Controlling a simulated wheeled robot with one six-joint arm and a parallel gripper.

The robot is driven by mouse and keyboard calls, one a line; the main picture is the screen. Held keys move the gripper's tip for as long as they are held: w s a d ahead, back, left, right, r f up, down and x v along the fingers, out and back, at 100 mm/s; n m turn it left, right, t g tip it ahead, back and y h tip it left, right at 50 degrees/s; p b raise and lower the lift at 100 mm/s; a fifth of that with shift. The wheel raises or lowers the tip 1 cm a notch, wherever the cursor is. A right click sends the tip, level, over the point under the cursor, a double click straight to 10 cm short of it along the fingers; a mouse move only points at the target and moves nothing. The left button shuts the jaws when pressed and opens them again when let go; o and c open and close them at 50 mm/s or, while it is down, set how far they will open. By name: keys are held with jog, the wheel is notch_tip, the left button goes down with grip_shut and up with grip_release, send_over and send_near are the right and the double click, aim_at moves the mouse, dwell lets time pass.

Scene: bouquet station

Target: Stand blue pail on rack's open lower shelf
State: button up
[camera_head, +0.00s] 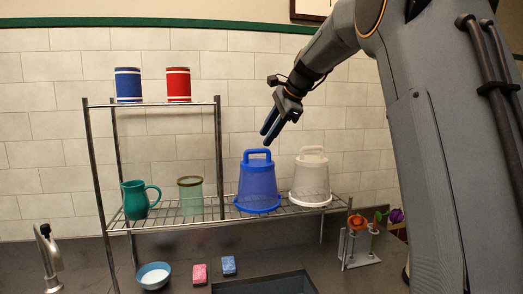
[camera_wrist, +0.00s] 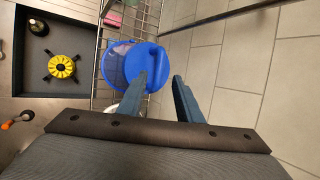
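The blue pail (camera_head: 257,187) stands on the right, open-topped part of the rack's lower wire shelf (camera_head: 180,218), narrow end up, with its loop handle on top and its wide rim down. My gripper (camera_head: 267,137) is just above the pail's handle in the head view, fingers pointing down and left. In the wrist view my gripper (camera_wrist: 160,77) has its two fingers apart with nothing visible held between them. Whether the left finger touches the handle I cannot tell.
A white pail (camera_head: 310,181) stands close right of the blue one. A glass jar (camera_head: 190,196) and teal mug (camera_head: 138,200) are farther left on the shelf. Blue (camera_head: 128,85) and red (camera_head: 178,85) canisters sit on the upper shelf. A flower holder (camera_head: 358,245) stands at right.

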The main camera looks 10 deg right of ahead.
jog(key=b+v, duration=0.1)
jog(key=v, duration=0.4)
jog(key=shift+s+d+r+b, duration=0.2)
jog(key=shift+r+b, duration=0.1)
jog(key=shift+b, duration=0.05)
jog(key=s+a+f+n+g+h, duration=0.1)
jog(key=s+f+n, duration=0.3)
jog(key=f, duration=0.7)
jog(key=s+a+f+n+g+h, duration=0.1)
jog(key=s+f+n, duration=0.2)
jog(key=s+f, duration=0.5)
jog(key=s+a+f+n+g+h, duration=0.1)
jog(key=s+f+n, duration=0.8)
jog(key=s+f, duration=1.2)
jog(key=shift+a+n+g+h, duration=0.3)
jog(key=shift+a+n+h, duration=0.15)
jog(key=shift+h, duration=0.15)
jog(key=shift+g, duration=0.5)
notch_tip(320, 180, down, 8)
jog(key=b, duration=0.6)
jog(key=shift+w+r+b, duration=0.15)
jog(key=shift+r+b, duration=0.05)
jog(key=shift+b, duration=0.1)
